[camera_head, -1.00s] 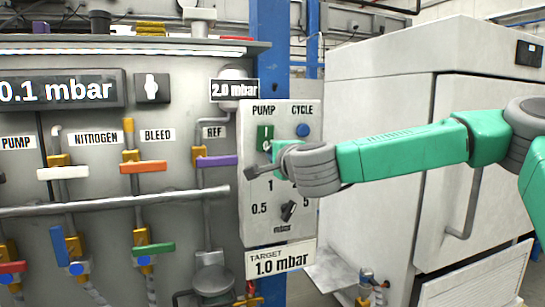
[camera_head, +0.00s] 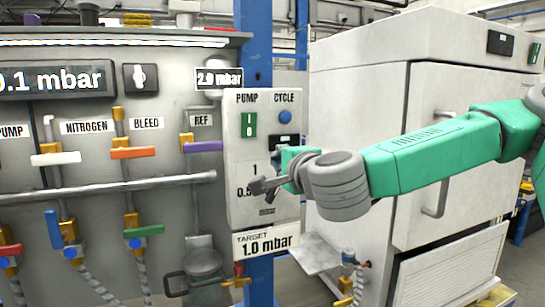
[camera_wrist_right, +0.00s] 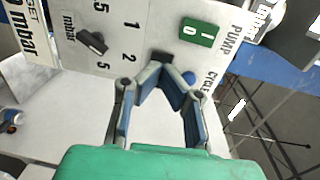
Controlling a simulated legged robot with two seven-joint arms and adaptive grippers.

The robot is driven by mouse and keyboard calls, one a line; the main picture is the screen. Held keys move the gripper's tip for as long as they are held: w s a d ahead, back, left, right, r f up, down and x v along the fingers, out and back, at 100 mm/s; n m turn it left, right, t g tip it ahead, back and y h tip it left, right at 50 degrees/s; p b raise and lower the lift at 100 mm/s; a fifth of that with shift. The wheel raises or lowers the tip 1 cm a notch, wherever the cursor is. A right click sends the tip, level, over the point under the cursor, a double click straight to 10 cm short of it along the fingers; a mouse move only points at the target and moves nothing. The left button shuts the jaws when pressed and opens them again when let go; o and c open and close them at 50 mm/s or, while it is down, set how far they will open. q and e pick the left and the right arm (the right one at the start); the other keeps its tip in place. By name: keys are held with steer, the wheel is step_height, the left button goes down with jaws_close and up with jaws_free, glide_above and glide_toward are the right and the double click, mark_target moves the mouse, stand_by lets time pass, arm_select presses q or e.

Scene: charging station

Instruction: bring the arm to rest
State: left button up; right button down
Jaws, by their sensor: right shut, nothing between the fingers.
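My right arm, green with grey joints, comes in from the right in the head view. Its right gripper (camera_head: 264,187) is shut and empty, in front of the lower part of the light grey control panel (camera_head: 235,207). It hides much of the pressure dial's scale and the knob. In the right wrist view the fingers (camera_wrist_right: 163,72) meet at their tips, with nothing between them, and the black dial knob (camera_wrist_right: 92,41) shows to their left, apart from them. The green pump switch (camera_head: 249,125) and blue cycle button (camera_head: 285,116) are above the gripper. My left gripper is not in view.
A board with valves, a horizontal pipe (camera_head: 110,190) and a 0.1 mbar display (camera_head: 55,79) stands at the left. A large white cabinet (camera_head: 355,110) stands behind my arm. A target sign (camera_head: 265,241) reads 1.0 mbar below the panel.

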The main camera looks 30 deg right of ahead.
steer(key=shift+s+a+r, duration=0.1)
steer(key=shift+a+r, duration=0.05)
steer(key=shift+a, duration=0.55)
steer(key=shift+d, duration=0.15)
steer(key=s+a+f+n+g+y, duration=0.15)
steer(key=a+f+n, duration=0.25)
steer(key=f, duration=0.6)
steer(key=s+a+f+n+g+y, duration=0.1)
steer(key=a+f+n+g+y, duration=0.15)
steer(key=f, duration=0.75)
steer(key=s+a+f+n+g+y, duration=0.15)
steer(key=a+f+n, duration=0.3)
steer(key=f, duration=0.45)
steer(key=s+f+n+g, duration=0.5)
steer(key=s+f+g, duration=0.1)
steer(key=s+f, duration=0.8)
steer(key=s+d+f+n+g+h, duration=0.1)
steer(key=s+d+f+n+g, duration=0.1)
steer(key=s+f, duration=0.2)
steer(key=s+d+f+n+g, duration=0.2)
steer(key=s+f, duration=0.3)
steer(key=s, duration=0.4)
steer(key=shift+s+n+h, duration=0.2)
steer(key=shift+n+h, duration=0.15)
steer(key=shift+n, duration=0.35)
steer(key=shift+d+g, duration=0.15)
steer(key=shift+g, duration=0.1)
